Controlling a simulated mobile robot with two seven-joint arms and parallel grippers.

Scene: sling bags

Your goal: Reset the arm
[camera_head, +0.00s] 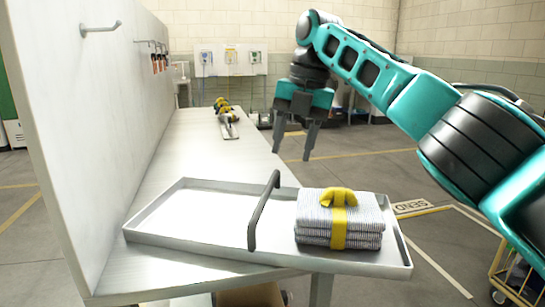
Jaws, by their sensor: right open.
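My right arm comes in from the right in the head view, teal and black. Its right gripper (292,139) hangs with its fingers pointing down, apart and empty, in the air beyond the tray and near the right edge of the table. My left gripper is not in view.
A grey metal tray (190,213) with a dark handle (263,210) sits on the long white table (190,140). Folded striped cloths with a yellow band (340,218) lie in its right part. A white panel (85,130) with hooks borders the left. A cart (510,275) stands lower right.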

